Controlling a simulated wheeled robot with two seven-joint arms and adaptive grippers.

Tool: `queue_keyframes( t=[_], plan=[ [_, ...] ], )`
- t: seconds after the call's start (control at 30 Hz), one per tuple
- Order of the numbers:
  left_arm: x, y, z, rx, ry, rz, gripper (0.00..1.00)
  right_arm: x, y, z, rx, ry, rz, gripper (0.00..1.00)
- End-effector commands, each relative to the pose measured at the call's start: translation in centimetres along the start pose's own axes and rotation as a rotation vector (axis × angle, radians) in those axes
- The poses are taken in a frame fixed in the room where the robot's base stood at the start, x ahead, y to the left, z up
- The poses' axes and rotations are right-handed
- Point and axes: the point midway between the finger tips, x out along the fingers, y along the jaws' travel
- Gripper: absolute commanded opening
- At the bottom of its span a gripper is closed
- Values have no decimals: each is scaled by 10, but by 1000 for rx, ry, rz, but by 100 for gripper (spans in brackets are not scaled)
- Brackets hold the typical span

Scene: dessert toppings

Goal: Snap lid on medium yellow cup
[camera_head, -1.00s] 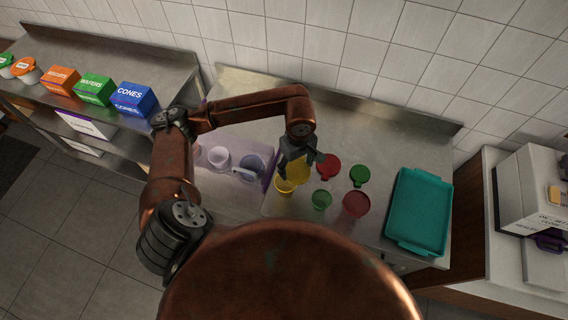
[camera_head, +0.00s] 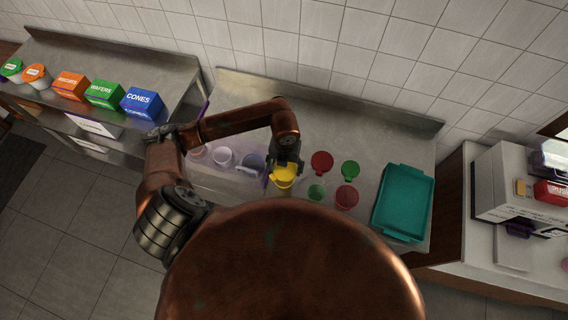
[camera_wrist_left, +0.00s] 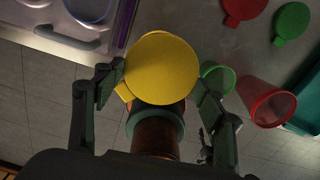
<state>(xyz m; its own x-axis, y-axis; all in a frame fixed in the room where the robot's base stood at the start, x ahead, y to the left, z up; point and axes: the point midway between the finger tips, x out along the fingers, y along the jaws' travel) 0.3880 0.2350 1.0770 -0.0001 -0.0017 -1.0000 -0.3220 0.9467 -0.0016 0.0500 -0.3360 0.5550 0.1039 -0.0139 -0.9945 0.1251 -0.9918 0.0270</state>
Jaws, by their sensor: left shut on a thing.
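My left gripper (camera_head: 285,163) is shut on the yellow lid (camera_head: 284,172), a flat disc that also shows between the fingers in the left wrist view (camera_wrist_left: 162,68). The lid is over the yellow cup (camera_head: 282,185), which stands near the table's front edge. The lid hides most of the cup's rim; I cannot tell whether they touch or are snapped together. My right gripper is not in view.
A green cup (camera_head: 317,192) and a red cup (camera_head: 347,197) stand to the right. A red lid (camera_head: 321,162) and a green lid (camera_head: 350,170) lie behind them. A teal tray (camera_head: 378,213) is further right. A pale holder (camera_head: 197,180) with cups is at left.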

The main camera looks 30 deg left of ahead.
Motion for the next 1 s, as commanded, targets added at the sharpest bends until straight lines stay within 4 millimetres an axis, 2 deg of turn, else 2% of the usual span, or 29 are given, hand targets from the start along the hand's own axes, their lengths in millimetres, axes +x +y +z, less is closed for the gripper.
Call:
queue_keyframes(
  t=[0.17,0.47,1.0],
  plan=[
    [-2,2,-2,-150,0,1,54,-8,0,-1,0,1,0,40],
    [9,2,-3,-172,1,1,54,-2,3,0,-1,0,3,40],
    [57,3,-2,-170,0,2,54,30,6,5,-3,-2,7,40]
  ],
)
